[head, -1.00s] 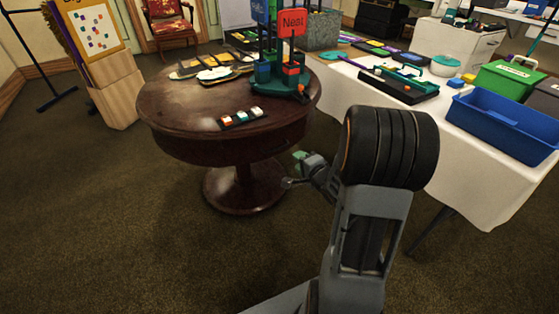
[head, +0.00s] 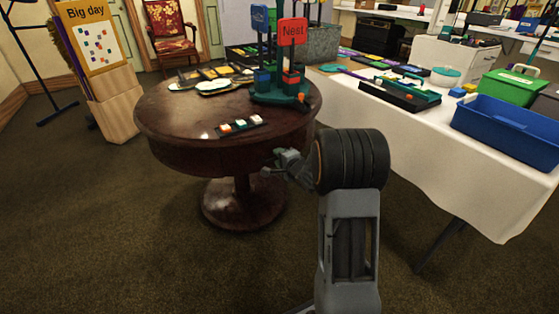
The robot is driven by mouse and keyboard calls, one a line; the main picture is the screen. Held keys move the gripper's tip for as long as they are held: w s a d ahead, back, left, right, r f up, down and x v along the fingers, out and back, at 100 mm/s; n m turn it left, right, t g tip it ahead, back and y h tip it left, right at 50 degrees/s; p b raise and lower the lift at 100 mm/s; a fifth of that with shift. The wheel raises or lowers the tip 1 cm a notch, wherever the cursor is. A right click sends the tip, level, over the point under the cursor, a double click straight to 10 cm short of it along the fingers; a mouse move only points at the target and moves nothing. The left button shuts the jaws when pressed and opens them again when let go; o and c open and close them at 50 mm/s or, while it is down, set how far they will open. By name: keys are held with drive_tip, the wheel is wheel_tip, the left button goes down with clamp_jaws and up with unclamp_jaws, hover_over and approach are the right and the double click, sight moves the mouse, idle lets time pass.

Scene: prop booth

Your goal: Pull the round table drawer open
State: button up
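The round table (head: 165,125) is dark polished wood on a single pedestal, left of centre in the head view. Its curved apron (head: 200,159) runs under the top. I see no open gap in the apron, and I cannot make out the drawer's edges or handle. My gripper (head: 270,170) is at the right front of the apron, just below the tabletop edge. It overlaps the apron in the picture; I cannot tell whether it touches. The fingers are too small to show whether they are open or shut, and they hide a bit of the apron.
On the tabletop stand a teal rack with a red "Nest" sign (head: 292,31), a strip of coloured blocks (head: 240,126) and several plates. A white-clothed table (head: 430,150) with a blue bin (head: 505,130) stands at right. The carpet (head: 110,220) at front left is clear.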

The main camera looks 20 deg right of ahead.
drive_tip(key=shift+w, duration=0.3)
clamp_jaws()
idle(0.5)
